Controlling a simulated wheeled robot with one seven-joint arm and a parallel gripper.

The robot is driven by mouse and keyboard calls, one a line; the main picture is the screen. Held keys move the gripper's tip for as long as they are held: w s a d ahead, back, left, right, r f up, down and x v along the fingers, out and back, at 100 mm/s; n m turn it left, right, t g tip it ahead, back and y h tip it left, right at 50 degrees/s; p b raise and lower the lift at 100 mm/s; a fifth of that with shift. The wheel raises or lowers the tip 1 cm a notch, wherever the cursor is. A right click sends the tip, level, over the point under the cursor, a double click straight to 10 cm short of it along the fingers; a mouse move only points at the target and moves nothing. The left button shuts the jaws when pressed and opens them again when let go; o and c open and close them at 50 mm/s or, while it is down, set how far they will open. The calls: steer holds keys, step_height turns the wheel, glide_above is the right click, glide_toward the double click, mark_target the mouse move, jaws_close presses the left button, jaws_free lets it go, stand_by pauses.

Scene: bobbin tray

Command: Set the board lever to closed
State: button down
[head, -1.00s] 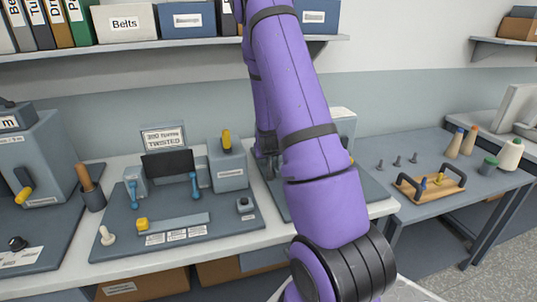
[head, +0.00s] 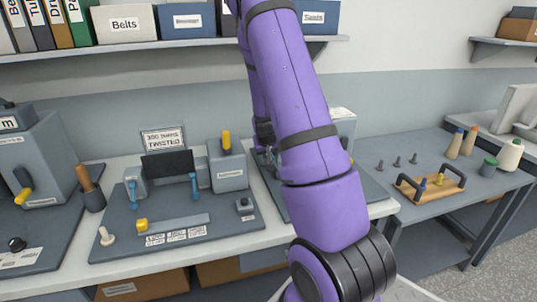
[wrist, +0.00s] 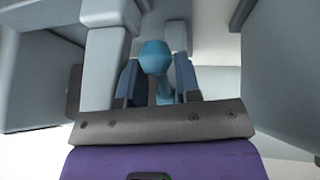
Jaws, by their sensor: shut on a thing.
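In the wrist view, my gripper (wrist: 158,88) is shut on a blue lever (wrist: 155,57) with a rounded knob end. The two dark blue finger pads stand on either side of its stem. In the head view, my purple arm reaches over the grey board (head: 374,190) right of the middle one and hides most of it. The held lever and the fingertips cannot be made out clearly there. I cannot read the lever's setting or any label for it.
The middle board (head: 106,240) carries two blue levers, a yellow knob and a dark screen. A side table (head: 440,150) at right holds a wooden tray with dark handles (head: 440,186), pegs and spools. A shelf (head: 60,52) with binders and boxes runs above. Grey housings flank my gripper closely.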

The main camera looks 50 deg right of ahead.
steer(key=r+g+y, duration=0.1)
steer(key=g, duration=0.2)
steer(key=shift+r+y, duration=0.35)
steer(key=shift+y, duration=0.05)
steer(key=shift+w+d+r+n+g+y, duration=0.1)
steer(key=shift+r+n+g+y, duration=0.1)
steer(key=shift+r+g+y, duration=0.3)
steer(key=shift+w+r+n+g+y, duration=0.1)
steer(key=shift+n+g+y, duration=0.1)
steer(key=shift+g, duration=0.5)
steer(key=shift+w+d+r+g+y, duration=0.1)
steer(key=shift+r+g+y, duration=0.2)
steer(key=shift+g, duration=0.25)
steer(key=shift+r+g+y, duration=0.15)
steer(key=shift+g+y, duration=0.25)
steer(key=shift+g, duration=0.15)
steer(key=shift+w+d+r+n+g+y, duration=0.1)
steer(key=shift+w+r+g+y, duration=0.15)
steer(key=shift+g, duration=0.3)
steer(key=shift+w+d+r+n+g+y, duration=0.1)
steer(key=shift+r+g+y, duration=0.05)
steer(key=shift+g+y, duration=0.3)
steer(key=shift+w+d+r+n+g+y, duration=0.1)
steer(key=shift+r+g+y, duration=0.1)
steer(key=shift+g, duration=0.4)
steer(key=c, duration=0.8)
jaws_free()
steer(key=shift+r, duration=0.1)
